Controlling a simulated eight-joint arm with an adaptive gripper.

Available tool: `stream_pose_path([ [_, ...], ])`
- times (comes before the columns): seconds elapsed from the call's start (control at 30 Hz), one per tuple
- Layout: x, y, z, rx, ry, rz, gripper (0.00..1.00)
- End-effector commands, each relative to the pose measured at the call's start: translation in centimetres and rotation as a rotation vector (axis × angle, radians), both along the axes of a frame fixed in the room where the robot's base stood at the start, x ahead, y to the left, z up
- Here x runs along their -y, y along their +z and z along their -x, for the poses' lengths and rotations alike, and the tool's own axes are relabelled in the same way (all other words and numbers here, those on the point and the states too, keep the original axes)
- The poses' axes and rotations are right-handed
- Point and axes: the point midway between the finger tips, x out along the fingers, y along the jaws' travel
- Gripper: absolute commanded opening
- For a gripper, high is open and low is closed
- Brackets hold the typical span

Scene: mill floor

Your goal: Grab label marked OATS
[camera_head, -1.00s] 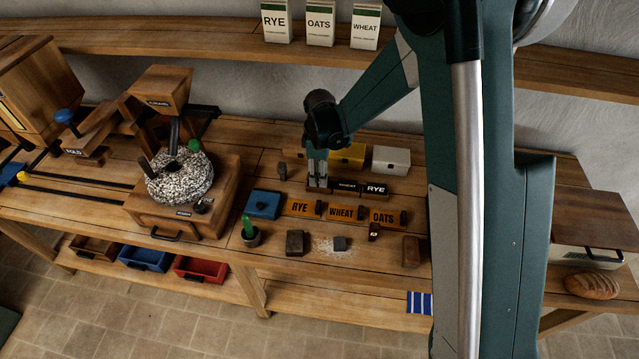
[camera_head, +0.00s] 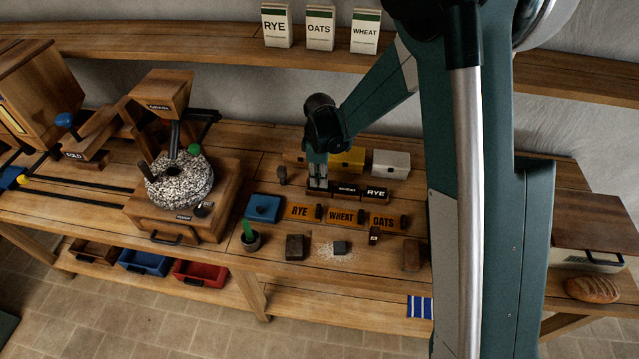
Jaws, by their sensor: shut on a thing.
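Dark label blocks stand in a row near the back of the bench. One reads WHEAT (camera_head: 347,189) and one at the right end reads RYE (camera_head: 376,193). My gripper (camera_head: 318,186) points down at the left end of this row, shut on the leftmost label block there. The fingers hide most of that block, and I cannot read its lettering. In front of the row lie orange plates reading RYE (camera_head: 300,212), WHEAT (camera_head: 341,216) and OATS (camera_head: 383,219), each with a dark knob at its right.
A yellow box (camera_head: 348,160) and a white box (camera_head: 391,163) stand behind the row. A blue box (camera_head: 263,207) is left of the plates. A millstone (camera_head: 179,180) stands at the left. Packets marked RYE, OATS (camera_head: 320,28) and WHEAT are on the shelf.

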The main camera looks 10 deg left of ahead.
Motion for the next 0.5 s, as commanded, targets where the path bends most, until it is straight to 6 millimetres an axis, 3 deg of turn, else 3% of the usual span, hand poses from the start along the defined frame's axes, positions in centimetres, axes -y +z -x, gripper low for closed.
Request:
stream_pose_path([
  [0.27,0.0,1.1,0.0,0.000,0.000,0.000,0.00],
  [0.5,0.0,3.6,0.0,0.000,0.000,0.000,0.00],
])
